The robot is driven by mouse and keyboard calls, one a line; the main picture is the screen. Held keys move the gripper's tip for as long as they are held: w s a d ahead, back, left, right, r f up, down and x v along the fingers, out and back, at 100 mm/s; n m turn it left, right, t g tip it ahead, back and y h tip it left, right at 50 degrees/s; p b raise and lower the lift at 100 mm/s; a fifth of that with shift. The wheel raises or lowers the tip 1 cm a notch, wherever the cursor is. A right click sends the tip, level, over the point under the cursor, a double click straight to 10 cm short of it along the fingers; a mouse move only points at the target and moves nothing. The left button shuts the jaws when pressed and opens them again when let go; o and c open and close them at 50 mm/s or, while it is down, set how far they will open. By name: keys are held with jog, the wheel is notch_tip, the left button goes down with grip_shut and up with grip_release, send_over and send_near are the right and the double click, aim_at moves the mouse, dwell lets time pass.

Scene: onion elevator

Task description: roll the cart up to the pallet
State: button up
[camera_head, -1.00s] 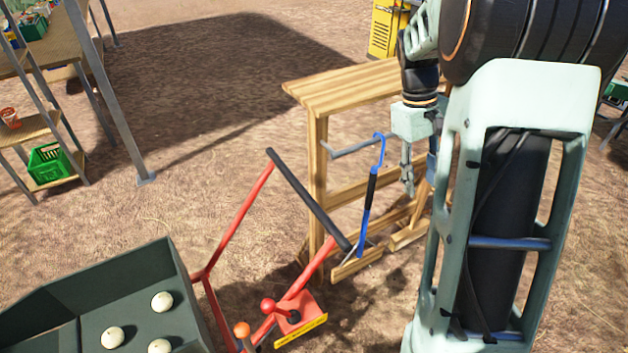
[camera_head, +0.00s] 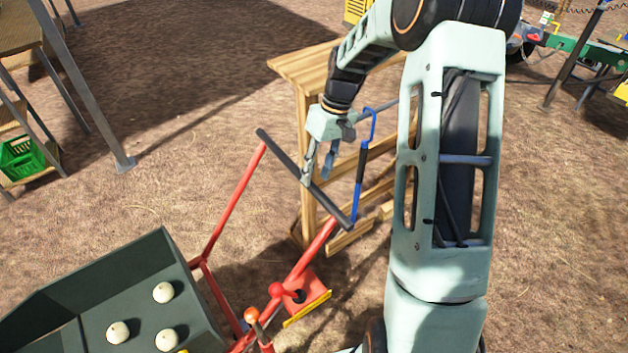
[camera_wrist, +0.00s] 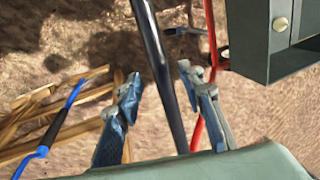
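The cart has a dark green tray (camera_head: 165,262) holding several white onions, a red tube frame (camera_head: 236,204) and a black handle bar (camera_head: 284,157). In the head view it stands at lower left. My gripper (camera_head: 318,174) is at the bar's middle, pointing down. In the wrist view my gripper (camera_wrist: 160,77) is open, with the black bar (camera_wrist: 157,55) running between its blue-grey fingers. I cannot tell how deep the bar sits between them or whether they touch it. The tray corner (camera_wrist: 258,40) shows at upper right. I cannot make out a pallet.
A wooden stand (camera_head: 300,68) is close behind the handle, with a blue hooked tool (camera_head: 359,175) beside the bar's lower end. Red and orange knobbed levers (camera_head: 250,315) are on the cart. A shelf with a green crate (camera_head: 22,158) stands left. Open dirt lies between.

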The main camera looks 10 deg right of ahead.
aim_at(313, 185)
jog(key=shift+x, duration=1.65)
grip_shut()
